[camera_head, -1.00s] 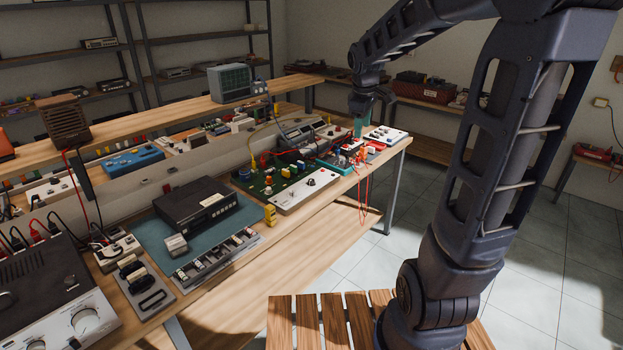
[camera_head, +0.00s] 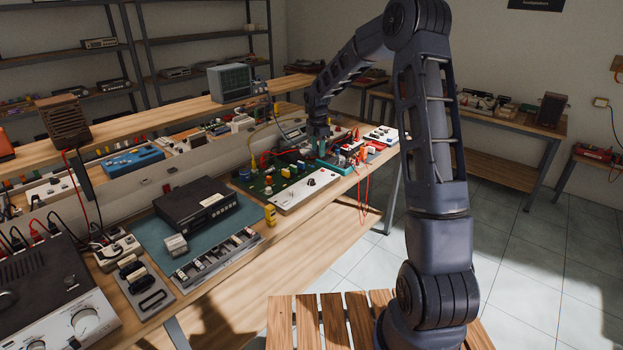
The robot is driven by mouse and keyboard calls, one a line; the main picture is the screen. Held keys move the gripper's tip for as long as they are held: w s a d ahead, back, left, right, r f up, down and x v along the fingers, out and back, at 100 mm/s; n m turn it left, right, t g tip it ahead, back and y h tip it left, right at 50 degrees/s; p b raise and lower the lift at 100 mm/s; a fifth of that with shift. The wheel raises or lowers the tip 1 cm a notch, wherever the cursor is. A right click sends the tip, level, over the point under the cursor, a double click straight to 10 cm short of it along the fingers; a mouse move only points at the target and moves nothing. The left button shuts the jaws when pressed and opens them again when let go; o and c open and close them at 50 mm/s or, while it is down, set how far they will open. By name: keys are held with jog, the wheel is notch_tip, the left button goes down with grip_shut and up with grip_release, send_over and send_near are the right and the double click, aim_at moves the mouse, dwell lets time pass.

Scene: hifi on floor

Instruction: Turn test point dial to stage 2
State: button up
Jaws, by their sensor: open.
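My gripper (camera_head: 320,149) is at the far part of the workbench, pointing down, with teal fingertips just above or among the devices there. It is open, and nothing shows between its fingers. A white panel (camera_head: 292,198) lies on the bench in front of the green circuit board and carries a small dark knob (camera_head: 312,183). The knob is a little nearer and left of my gripper. I cannot tell whether this knob is the test point dial, and its setting is too small to read.
A green circuit board (camera_head: 262,184) with coloured parts lies behind the white panel. Red leads (camera_head: 364,194) hang over the bench edge to the right. A black device (camera_head: 196,203) sits on a teal mat to the left. A white device (camera_head: 381,134) stands at the far right end.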

jog(key=n, duration=0.2)
send_over(312, 180)
notch_tip(312, 180, down, 6)
jog(key=r, duration=0.1)
jog(key=shift+g, duration=0.3)
notch_tip(312, 180, down, 11)
jog(key=shift+a+f, duration=0.1)
jog(key=c, duration=1)
